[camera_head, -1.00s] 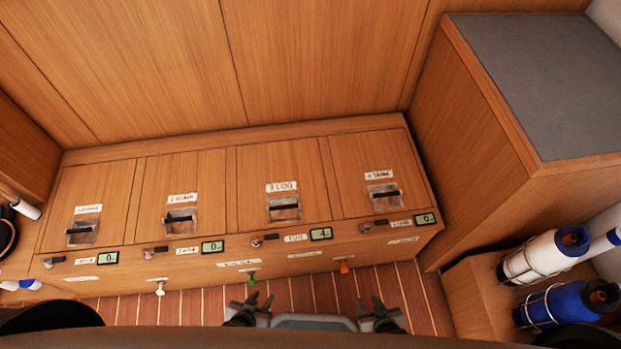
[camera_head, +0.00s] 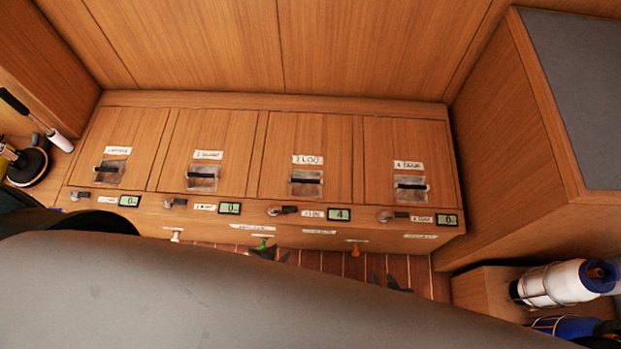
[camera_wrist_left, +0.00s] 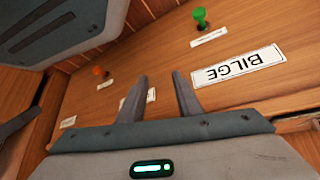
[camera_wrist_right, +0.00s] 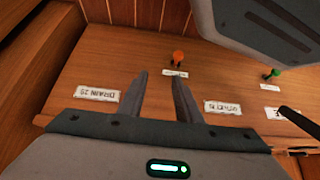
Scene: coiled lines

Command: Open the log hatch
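The log hatch (camera_head: 309,140) is the third lid from the left on the wooden bench in the head view. It lies shut, flush with its neighbours. It has a "3 LOG" label (camera_head: 308,160) and a dark bar handle (camera_head: 306,181) in a metal recess near its front edge. A small latch lever (camera_head: 283,211) is on the bench front below it. My left gripper (camera_head: 273,252) is low in front of the bench, open and empty. My right gripper (camera_head: 391,284) is further right, also open and empty. Neither touches the hatch; my own body hides much of both arms.
A green knob (camera_wrist_left: 199,15) and an orange knob (camera_wrist_right: 178,57) stick out of the bench front. A tall cabinet (camera_head: 510,150) bounds the right.

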